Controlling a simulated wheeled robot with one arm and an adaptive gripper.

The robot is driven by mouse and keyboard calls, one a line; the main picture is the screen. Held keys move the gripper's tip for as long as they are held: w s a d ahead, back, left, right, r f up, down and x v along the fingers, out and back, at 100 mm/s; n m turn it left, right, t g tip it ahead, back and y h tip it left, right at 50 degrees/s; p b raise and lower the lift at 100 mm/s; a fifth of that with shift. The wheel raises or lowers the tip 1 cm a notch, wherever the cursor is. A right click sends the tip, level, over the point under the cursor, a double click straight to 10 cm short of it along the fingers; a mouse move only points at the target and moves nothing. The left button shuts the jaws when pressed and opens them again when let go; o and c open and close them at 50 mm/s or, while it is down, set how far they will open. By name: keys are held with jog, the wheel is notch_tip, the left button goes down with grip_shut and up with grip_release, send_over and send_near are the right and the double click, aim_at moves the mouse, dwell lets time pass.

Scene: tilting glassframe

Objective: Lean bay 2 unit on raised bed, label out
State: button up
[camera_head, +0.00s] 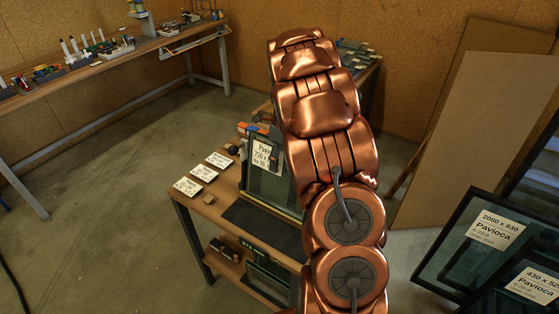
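A dark-framed glass unit (269,184) stands upright on the wooden table, partly hidden behind my copper arm. Its white label (264,156) faces the camera and reads "Pavi..." and "730 x...", the rest covered. A dark flat mat (262,229) lies on the table in front of it; I cannot tell whether this is the raised bed. Several white cards (188,187) lie at the table's left side, their print too small to read, so bay 2 cannot be picked out. My gripper is not visible; my arm covers the middle of the view.
The table (185,203) has a lower shelf with a greenish framed item (268,275). Large labelled glass panels (460,254) lean at the right, beside tall brown boards (460,130). A workbench (95,73) with tools stands at the back left. Floor (125,165) between is clear.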

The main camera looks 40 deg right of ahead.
jog(key=r, duration=0.4)
jog(key=d+r, duration=0.1)
jog(key=r, duration=0.3)
jog(key=d+r, duration=0.1)
jog(key=r, duration=0.2)
jog(key=shift+w+d+r, duration=0.15)
jog(key=shift+w+r, duration=0.25)
dwell(0.5)
jog(key=s+a+r+n+h, duration=0.1)
jog(key=s+a+n, duration=0.5)
jog(key=a+n, duration=0.25)
jog(key=s+a+r+n, duration=0.1)
jog(key=s+a+n, duration=0.6)
jog(key=a, duration=0.2)
jog(key=s+a+f+n, duration=0.2)
jog(key=s+a+n, duration=0.2)
jog(key=s+n, duration=0.4)
jog(key=s+a+f+n+g+h, duration=0.1)
jog(key=s+a+f+n, duration=0.2)
jog(key=s+a+n, duration=0.2)
jog(key=s+n, duration=0.3)
jog(key=s, duration=0.2)
jog(key=shift+s+f+n, duration=0.2)
jog(key=shift+s+n, duration=0.05)
jog(key=shift+n, duration=0.1)
